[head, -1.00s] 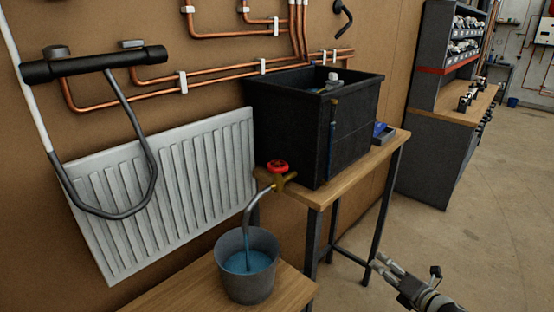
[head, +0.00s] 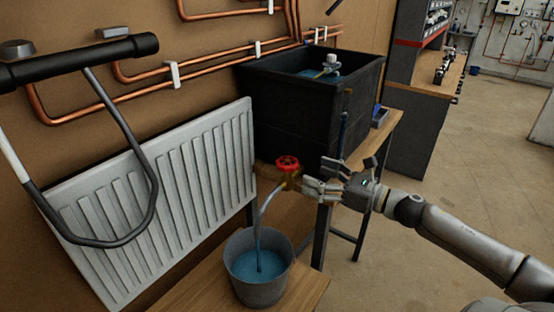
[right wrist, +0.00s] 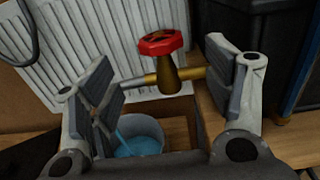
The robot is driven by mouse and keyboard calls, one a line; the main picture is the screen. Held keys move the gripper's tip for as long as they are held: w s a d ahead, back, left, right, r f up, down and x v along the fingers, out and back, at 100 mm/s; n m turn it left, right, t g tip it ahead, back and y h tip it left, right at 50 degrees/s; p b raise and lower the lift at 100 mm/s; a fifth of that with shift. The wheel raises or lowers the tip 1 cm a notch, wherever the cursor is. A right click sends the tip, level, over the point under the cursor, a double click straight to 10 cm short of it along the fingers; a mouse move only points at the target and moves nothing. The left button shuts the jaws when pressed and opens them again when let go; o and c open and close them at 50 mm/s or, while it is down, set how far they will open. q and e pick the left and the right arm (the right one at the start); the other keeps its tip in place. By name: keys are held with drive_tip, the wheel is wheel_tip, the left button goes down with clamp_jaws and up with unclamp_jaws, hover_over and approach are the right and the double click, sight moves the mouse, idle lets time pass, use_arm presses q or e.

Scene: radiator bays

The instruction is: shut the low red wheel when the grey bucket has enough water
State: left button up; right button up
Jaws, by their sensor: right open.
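The low red wheel (head: 288,163) sits on a brass valve at the lower left of the black tank (head: 300,115). A stream of water runs from its grey spout into the grey bucket (head: 240,282). The bucket stands upright with blue water (head: 258,265) in it, its level below the rim. My right gripper (head: 308,188) is open and empty, just right of the wheel and apart from it. In the right wrist view the wheel (right wrist: 160,43) shows beyond the gap between the open fingers (right wrist: 160,85), with the bucket (right wrist: 150,135) lower down. My left gripper is not seen.
The tank stands on a wooden bench (head: 385,135) with dark legs. The bucket rests on a lower wooden surface (head: 195,290). A white radiator (head: 150,200) is at the left, with a black bar and looped tube (head: 135,225) in front. Open floor lies at the right.

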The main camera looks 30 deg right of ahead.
sight(287, 160)
drive_tip(key=shift+w+a+r+p, duration=0.15)
drive_tip(key=shift+w+a+p, duration=0.1)
drive_tip(key=shift+w, duration=0.3)
drive_tip(key=shift+w+a+r+p, duration=0.15)
drive_tip(key=shift+w+a, duration=0.05)
drive_tip(key=shift+w, duration=0.3)
drive_tip(key=p+x, duration=0.1)
drive_tip(key=x, duration=0.4)
drive_tip(key=shift+d+p, duration=0.1)
drive_tip(key=shift+p, duration=0.3)
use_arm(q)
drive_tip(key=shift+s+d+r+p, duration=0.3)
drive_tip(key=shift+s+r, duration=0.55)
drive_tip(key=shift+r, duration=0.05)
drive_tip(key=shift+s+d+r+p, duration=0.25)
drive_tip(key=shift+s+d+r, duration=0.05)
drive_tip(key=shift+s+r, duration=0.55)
use_arm(e)
drive_tip(key=shift+x, duration=1.25)
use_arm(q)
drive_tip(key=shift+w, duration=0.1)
use_arm(e)
drive_tip(key=shift+f, duration=0.25)
drive_tip(key=c, duration=1)
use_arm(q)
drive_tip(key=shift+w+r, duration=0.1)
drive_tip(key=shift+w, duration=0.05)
use_arm(e)
drive_tip(key=shift+c, duration=0.2)
